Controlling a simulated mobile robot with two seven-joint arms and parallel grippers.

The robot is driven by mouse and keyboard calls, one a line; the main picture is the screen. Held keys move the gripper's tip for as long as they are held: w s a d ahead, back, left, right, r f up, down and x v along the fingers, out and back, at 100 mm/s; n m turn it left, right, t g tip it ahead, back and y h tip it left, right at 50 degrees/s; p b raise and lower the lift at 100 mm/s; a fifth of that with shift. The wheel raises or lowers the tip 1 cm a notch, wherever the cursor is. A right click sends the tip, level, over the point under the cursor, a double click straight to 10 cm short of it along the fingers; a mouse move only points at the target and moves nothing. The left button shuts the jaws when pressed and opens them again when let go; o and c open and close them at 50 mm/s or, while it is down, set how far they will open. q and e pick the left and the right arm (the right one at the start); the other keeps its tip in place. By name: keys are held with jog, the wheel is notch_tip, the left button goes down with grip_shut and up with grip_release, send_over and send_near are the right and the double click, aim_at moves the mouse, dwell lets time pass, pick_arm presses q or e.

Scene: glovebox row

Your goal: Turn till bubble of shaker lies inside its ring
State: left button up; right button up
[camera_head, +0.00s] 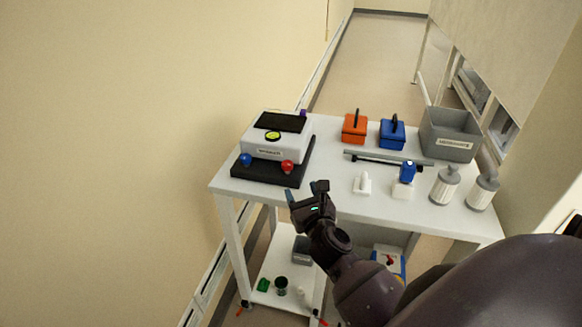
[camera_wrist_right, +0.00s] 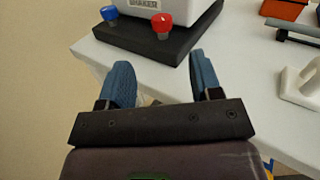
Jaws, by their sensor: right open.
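The shaker (camera_head: 277,141) is a white box on a black base at the left end of the white table. A blue knob (camera_head: 246,159) and a red knob (camera_head: 287,166) stand at the base's front corners. They also show in the right wrist view, the blue knob (camera_wrist_right: 109,13) left and the red knob (camera_wrist_right: 162,22) right. My right gripper (camera_head: 306,190) is open and empty, just in front of the red knob, apart from it. My left gripper is not in view.
On the table (camera_head: 330,198) are an orange box (camera_head: 354,128), a blue box (camera_head: 391,134), a grey bin (camera_head: 451,135), a rail (camera_head: 385,157), white stands and two grey-topped bottles (camera_head: 444,186). A lower shelf holds a green item and a dark cup (camera_head: 281,286).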

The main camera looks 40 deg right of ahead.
aim_at(289, 167)
jog(key=shift+m, duration=0.6)
jog(key=x, duration=1)
jog(key=shift+w+d+f, duration=0.15)
jog(key=shift+w+d, duration=0.05)
jog(key=shift+w, duration=0.15)
